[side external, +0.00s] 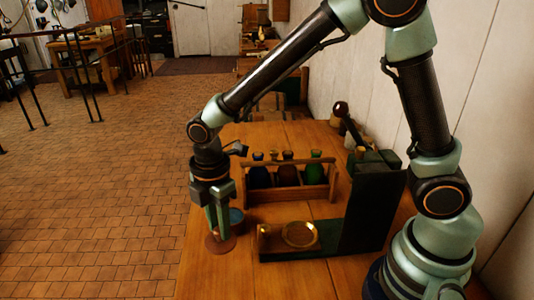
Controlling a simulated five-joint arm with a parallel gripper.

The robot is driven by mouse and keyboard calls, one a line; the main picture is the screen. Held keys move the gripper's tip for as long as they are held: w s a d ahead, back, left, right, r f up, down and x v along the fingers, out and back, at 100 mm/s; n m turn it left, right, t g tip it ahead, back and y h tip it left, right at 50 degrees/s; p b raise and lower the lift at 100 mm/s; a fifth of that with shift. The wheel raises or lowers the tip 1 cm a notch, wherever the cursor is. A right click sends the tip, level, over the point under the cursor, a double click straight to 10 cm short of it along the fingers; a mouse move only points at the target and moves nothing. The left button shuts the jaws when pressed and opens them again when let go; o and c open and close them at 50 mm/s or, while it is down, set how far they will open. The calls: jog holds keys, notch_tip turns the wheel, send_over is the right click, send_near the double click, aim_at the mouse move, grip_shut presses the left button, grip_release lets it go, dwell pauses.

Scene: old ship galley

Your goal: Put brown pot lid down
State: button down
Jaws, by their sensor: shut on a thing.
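The brown pot lid (213,247) is a small reddish-brown disc near the left edge of the wooden table. My gripper (219,233) points down from above and is shut on the lid; its fingers hide the middle of it. I cannot tell whether the lid touches the table or hangs just above it. A round blue pot (237,216) stands right behind the fingers and is partly hidden by them.
A wooden rack (290,193) with several dark bottles stands behind. A dark green scale-like device (372,212) with a brass pan (300,234) is to the right. The table (225,281) is clear at the front.

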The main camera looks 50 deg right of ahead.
jog(key=shift+f, duration=3.45)
jog(key=c, duration=0.6)
grip_release()
jog(key=shift+f, duration=0.15)
jog(key=shift+c, duration=0.2)
notch_tip(320, 180, up, 12)
jog(key=shift+r, duration=0.1)
jog(key=s+d+r+m+t, duration=0.2)
jog(key=d+r+m, duration=0.3)
jog(key=d+m, duration=0.3)
jog(key=s+d+r+m+t, duration=0.3)
jog(key=s+d+r+m, duration=0.1)
jog(key=d+m, duration=0.4)
jog(key=shift+s+r+m+t, duration=0.3)
jog(key=shift+s+r+m, duration=0.1)
jog(key=shift+r+m, duration=0.5)
